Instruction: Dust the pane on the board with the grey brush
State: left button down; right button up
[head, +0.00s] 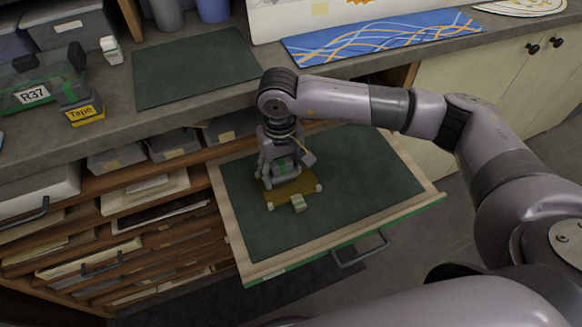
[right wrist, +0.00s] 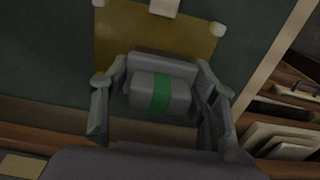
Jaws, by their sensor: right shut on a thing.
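The pane (head: 290,192) is an amber sheet with pale blocks at its edges. It lies on the dark green board (head: 370,185) on the pulled-out drawer. It also shows at the top of the right wrist view (right wrist: 120,45). My right gripper (head: 281,173) points down over the back part of the pane and is shut on the grey brush (right wrist: 145,92), which has a green band. The gripper hides part of the pane in the head view. Whether the brush touches the pane I cannot tell. My left gripper is not in view.
Open shelves (head: 120,225) with stacked sheets lie left of the drawer. The board's right side is clear.

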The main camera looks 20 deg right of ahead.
aim_at(277, 164)
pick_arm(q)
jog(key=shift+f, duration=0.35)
pick_arm(e)
jog(key=shift+s+a+f, duration=0.1)
jog(key=shift+a+f, duration=0.1)
jog(key=shift+f, duration=0.1)
jog(key=shift+a+r+p, duration=0.15)
jog(key=shift+r+p, duration=0.25)
jog(key=shift+r, duration=1)
jog(key=shift+a+r+p, duration=0.15)
jog(key=shift+r+p, duration=0.2)
jog(key=shift+r, duration=1.4)
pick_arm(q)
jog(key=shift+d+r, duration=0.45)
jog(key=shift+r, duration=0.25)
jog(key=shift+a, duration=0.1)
pick_arm(e)
jog(key=shift+r+p, duration=0.4)
jog(key=shift+r, duration=0.15)
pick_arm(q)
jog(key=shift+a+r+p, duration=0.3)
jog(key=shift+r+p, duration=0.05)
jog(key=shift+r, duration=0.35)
pick_arm(e)
jog(key=shift+r, duration=1)
